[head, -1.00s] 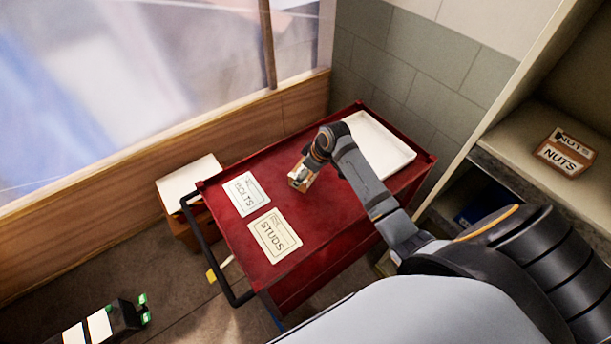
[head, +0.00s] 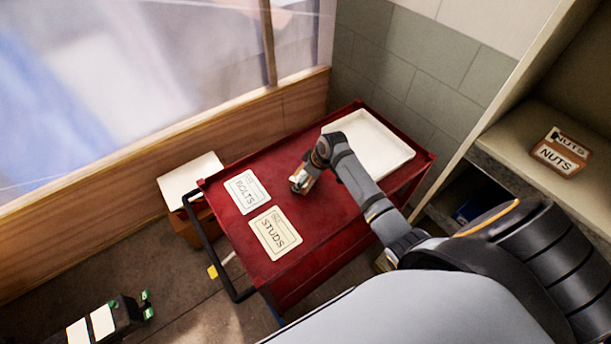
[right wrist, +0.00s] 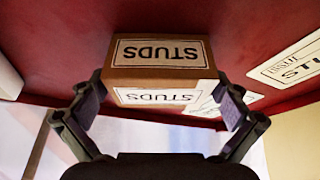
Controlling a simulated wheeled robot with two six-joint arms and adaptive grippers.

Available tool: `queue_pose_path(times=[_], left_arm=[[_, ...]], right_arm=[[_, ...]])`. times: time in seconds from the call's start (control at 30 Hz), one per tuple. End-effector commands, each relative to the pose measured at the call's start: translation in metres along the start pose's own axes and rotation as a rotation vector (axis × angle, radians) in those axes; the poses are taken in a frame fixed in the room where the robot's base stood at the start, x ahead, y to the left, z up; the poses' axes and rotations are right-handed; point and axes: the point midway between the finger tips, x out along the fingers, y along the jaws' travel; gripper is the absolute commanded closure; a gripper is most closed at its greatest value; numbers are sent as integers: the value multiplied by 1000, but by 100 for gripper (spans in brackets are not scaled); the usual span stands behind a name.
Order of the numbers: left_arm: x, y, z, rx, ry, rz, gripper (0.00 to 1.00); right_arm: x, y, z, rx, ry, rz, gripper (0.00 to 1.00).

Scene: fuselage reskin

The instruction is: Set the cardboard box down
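The cardboard box (right wrist: 160,72) is small and brown, with white STUDS labels upside down in the right wrist view. My right gripper (right wrist: 161,88) has a dark finger against each side of it and appears shut on it. In the head view the right gripper (head: 304,178) is low over the red cart top (head: 315,222), right of the BOLTS and STUDS cards, and mostly covers the box. Whether the box touches the cart top I cannot tell. My left gripper is not in view.
The BOLTS card (head: 247,192) and STUDS card (head: 276,233) lie on the cart. A white tray (head: 398,163) fills its far end. A black handle (head: 209,243) sticks out at left. Bare red surface surrounds the gripper.

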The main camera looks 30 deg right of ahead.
Motion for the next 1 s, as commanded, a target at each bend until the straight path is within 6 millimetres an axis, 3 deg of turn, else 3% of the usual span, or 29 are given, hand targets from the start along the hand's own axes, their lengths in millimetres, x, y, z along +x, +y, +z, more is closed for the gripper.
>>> queue_pose_path(times=[0.27, 0.7, 0.83, 1.0], left_arm=[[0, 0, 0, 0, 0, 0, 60], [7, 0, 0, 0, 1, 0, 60], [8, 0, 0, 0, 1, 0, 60], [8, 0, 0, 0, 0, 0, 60]], right_arm=[[-5, 1, -1, 0, 1, 2, 0], [-100, 2, 0, -4, 0, 5, 0], [-116, 1, 0, -1, 0, 2, 0], [-122, 0, -1, 0, -1, -1, 0]])
